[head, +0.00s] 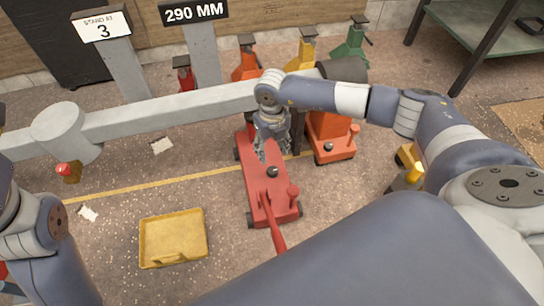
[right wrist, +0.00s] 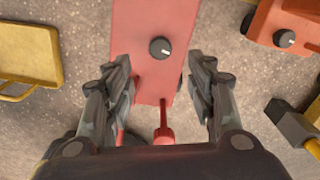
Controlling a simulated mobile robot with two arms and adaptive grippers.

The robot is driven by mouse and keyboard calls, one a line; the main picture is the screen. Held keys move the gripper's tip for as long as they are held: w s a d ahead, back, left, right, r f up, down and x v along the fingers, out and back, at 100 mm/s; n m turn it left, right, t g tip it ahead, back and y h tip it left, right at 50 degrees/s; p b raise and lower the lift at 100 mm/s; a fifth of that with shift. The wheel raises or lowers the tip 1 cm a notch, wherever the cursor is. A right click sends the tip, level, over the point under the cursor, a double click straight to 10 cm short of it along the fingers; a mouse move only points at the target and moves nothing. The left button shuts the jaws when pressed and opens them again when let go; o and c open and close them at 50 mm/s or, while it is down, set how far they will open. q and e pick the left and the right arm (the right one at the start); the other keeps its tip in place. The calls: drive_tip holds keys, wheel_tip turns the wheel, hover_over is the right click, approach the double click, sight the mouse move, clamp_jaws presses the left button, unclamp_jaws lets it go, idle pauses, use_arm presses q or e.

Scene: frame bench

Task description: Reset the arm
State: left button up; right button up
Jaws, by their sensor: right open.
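My right arm reaches in from the right of the head view, bent at the elbow. Its gripper (head: 268,150) points down above the red floor jack (head: 262,196). In the right wrist view the gripper (right wrist: 158,88) is open, with nothing between its fingers. The red jack (right wrist: 150,30) lies below and beyond the fingers, its dark knob with a white mark near the middle and its red handle between the finger bases. Whether the fingers touch the jack cannot be told. My left arm's links show at the left edge of the head view; its gripper does not show.
A pale grey beam (head: 170,110) crosses behind the red jack, close to my right gripper. An orange jack (head: 328,140) stands right of it. Several coloured stands, including a green one (head: 350,42), line the back. A yellow tray (head: 148,262) lies on open floor.

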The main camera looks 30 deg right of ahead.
drive_tip(key=shift+r, duration=0.55)
